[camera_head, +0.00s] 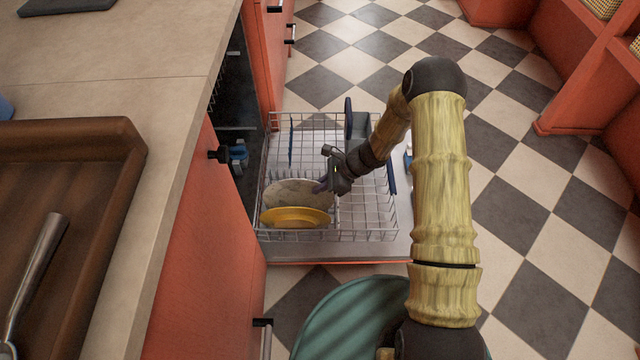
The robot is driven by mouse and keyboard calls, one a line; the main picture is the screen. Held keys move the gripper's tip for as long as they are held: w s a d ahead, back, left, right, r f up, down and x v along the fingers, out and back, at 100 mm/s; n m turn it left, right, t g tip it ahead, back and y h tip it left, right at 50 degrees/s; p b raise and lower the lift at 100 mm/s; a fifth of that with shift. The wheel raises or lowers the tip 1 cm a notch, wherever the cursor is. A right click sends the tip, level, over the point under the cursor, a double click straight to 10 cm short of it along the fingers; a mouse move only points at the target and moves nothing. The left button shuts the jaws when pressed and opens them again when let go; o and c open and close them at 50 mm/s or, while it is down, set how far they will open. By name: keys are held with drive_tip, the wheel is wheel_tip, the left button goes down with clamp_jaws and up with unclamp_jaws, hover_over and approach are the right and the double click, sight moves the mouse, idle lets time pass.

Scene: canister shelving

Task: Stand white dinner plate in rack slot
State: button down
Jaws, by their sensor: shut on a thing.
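The dishwasher rack (365,222) is pulled out over the lowered door. A pale, off-white plate (288,193) with dark mottling stands tilted in the rack's near left part. My gripper (326,186) is at the plate's right edge and is shut on it. A yellow plate (296,217) stands just in front and hides the pale plate's lower part. Whether the pale plate's foot is down between the tines cannot be seen.
A dark upright item (348,118) and a grey one (361,127) stand at the rack's back. The rack's right front is bare. A counter (190,45) with a brown tray (125,140) runs along the left. Checkered floor (535,215) is open at right.

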drive_tip(key=shift+f+b, duration=0.4)
drive_tip(key=shift+f, duration=0.4)
drive_tip(key=shift+f+b, duration=0.6)
drive_tip(key=shift+f, duration=0.4)
idle(0.5)
drive_tip(key=c, duration=1.5)
unclamp_jaws()
drive_tip(key=shift+p+v, duration=2.9)
drive_tip(key=shift+v, duration=1.1)
